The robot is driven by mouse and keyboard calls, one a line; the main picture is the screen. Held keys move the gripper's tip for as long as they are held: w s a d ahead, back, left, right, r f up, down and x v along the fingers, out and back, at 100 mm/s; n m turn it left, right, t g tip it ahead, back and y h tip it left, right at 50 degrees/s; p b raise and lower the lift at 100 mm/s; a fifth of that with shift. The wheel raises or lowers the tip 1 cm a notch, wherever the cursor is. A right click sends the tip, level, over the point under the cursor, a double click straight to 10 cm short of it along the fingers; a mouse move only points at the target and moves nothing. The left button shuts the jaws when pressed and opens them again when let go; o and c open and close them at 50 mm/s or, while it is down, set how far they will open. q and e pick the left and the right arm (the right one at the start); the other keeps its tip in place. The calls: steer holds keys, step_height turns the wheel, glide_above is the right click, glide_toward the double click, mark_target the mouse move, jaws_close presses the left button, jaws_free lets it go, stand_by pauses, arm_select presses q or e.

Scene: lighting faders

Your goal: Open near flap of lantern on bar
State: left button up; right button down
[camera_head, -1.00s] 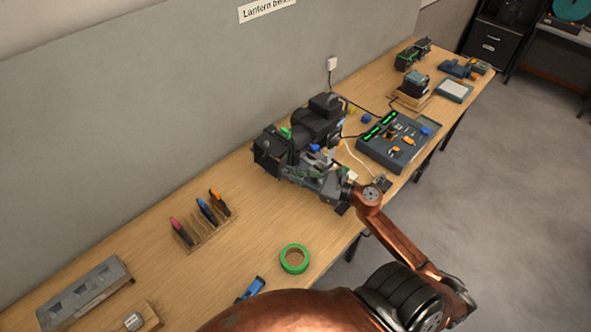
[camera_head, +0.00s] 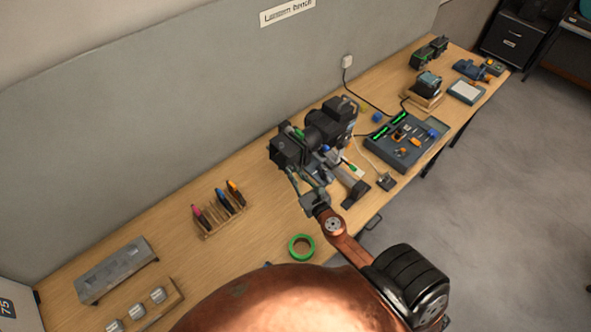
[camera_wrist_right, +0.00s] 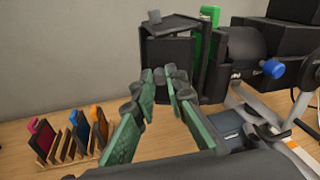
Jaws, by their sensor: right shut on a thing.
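The black lantern (camera_head: 320,128) is mounted above the wooden bench, with square flaps at its left end. My right gripper (camera_head: 297,177) is below and in front of that end. In the right wrist view, the green-padded fingers of my right gripper (camera_wrist_right: 167,82) come together at the lower edge of a dark flap (camera_wrist_right: 170,52). The gripper is shut on this flap's edge, though the fingertips partly hide the contact. A green piece (camera_wrist_right: 207,28) stands beside the flaps. The left gripper is not in view.
A control desk (camera_head: 404,150) with green-lit strips stands right of the lantern. A green tape roll (camera_head: 301,246) lies near the front edge. Bare bench lies between rack and lantern.

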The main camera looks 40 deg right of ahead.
stand_by(0.4)
steer(key=c, duration=2)
jaws_free()
steer(key=shift+w, duration=0.1)
steer(key=shift+o, duration=0.3)
steer(key=s+a+r, duration=0.1)
steer(key=s+a, duration=0.1)
steer(key=s, duration=1)
